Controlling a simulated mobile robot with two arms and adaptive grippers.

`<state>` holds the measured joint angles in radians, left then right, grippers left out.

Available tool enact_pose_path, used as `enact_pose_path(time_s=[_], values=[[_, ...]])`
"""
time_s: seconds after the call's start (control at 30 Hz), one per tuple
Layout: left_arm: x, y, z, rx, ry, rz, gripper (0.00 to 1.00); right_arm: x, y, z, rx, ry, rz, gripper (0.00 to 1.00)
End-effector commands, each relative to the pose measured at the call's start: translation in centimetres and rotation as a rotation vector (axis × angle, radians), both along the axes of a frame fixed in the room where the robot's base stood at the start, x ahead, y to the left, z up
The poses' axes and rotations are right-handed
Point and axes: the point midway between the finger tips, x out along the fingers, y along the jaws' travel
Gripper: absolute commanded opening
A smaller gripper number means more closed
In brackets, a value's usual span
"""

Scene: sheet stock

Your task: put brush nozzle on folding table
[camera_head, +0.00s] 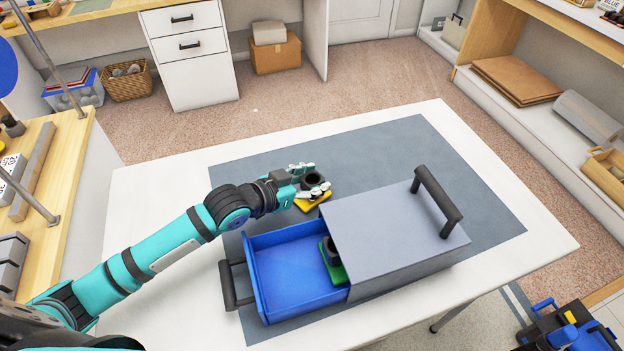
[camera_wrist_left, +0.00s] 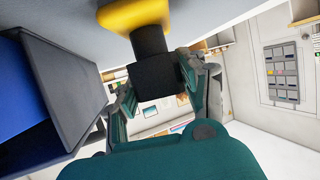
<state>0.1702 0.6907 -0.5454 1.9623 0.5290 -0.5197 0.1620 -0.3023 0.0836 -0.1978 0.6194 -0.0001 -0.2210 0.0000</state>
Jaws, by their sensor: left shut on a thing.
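The brush nozzle, black with a flat yellow base (camera_head: 313,202), is in my left gripper (camera_head: 309,181), just beyond the open drawer. My left gripper is shut on its black neck, which also shows in the left wrist view (camera_wrist_left: 154,75). The yellow base points down at the grey mat; I cannot tell whether it touches. The folding table (camera_head: 150,185) is white, with the grey mat (camera_head: 390,150) on top. My right gripper is not in view.
A grey drawer box (camera_head: 390,235) stands on the mat, its blue drawer (camera_head: 290,275) pulled out to the left. A similar black piece with a green base (camera_head: 334,270) lies in the drawer. The mat's far and right parts are clear.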

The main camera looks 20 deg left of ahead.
Motion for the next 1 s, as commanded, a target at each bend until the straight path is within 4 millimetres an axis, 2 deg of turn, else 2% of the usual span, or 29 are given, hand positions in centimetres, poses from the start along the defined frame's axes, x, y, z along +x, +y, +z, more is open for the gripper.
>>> enact_pose_path(time_s=[0.03,0.2,0.53,0.67,1.0], values=[[0.0,0.0,-0.2,0.001,0.001,0.000,0.43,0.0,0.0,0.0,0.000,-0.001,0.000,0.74],[0.0,0.0,-0.2,0.001,0.001,0.000,0.65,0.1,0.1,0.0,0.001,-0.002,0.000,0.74],[0.0,0.0,0.3,0.000,0.000,0.000,0.65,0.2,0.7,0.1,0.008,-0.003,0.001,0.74],[-1.4,0.9,1.2,0.003,0.005,0.001,0.65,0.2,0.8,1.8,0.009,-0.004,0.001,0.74],[-7.0,4.5,4.1,0.003,0.008,0.001,0.65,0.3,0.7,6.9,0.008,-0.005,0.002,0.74]])
